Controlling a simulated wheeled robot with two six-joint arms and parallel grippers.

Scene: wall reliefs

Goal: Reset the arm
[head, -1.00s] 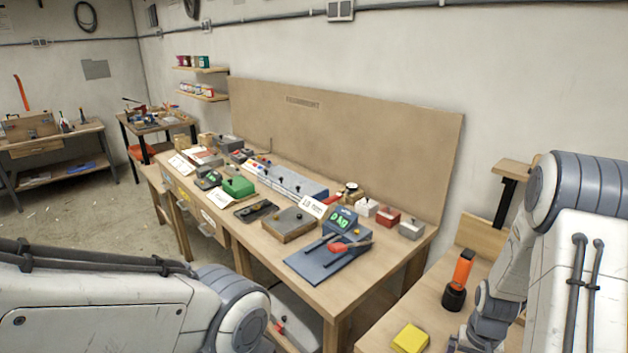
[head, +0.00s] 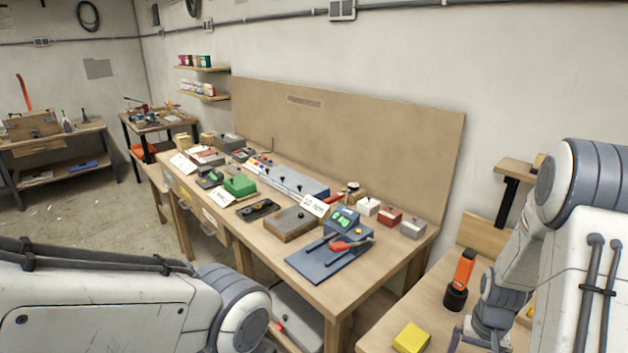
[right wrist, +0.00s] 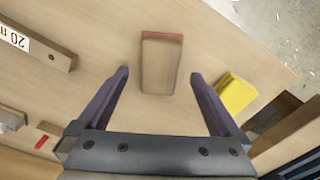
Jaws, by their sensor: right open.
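My right arm (head: 500,290) reaches down at the right of the head view. Its gripper (right wrist: 159,74) shows in the right wrist view with two purple fingers spread apart and nothing between the tips that it grips. A tan wooden block with a reddish end (right wrist: 161,62) lies on the wooden surface ahead of the fingers, apart from them. My left arm (head: 110,300) crosses the lower left of the head view; its gripper is out of the picture.
A yellow block (head: 411,338) lies on the right table, also seen in the wrist view (right wrist: 235,95). An orange-handled tool stands in a dark holder (head: 456,298) beside my right arm. The long bench (head: 385,262) holds several boxes and a blue device with red-handled pliers (head: 335,255).

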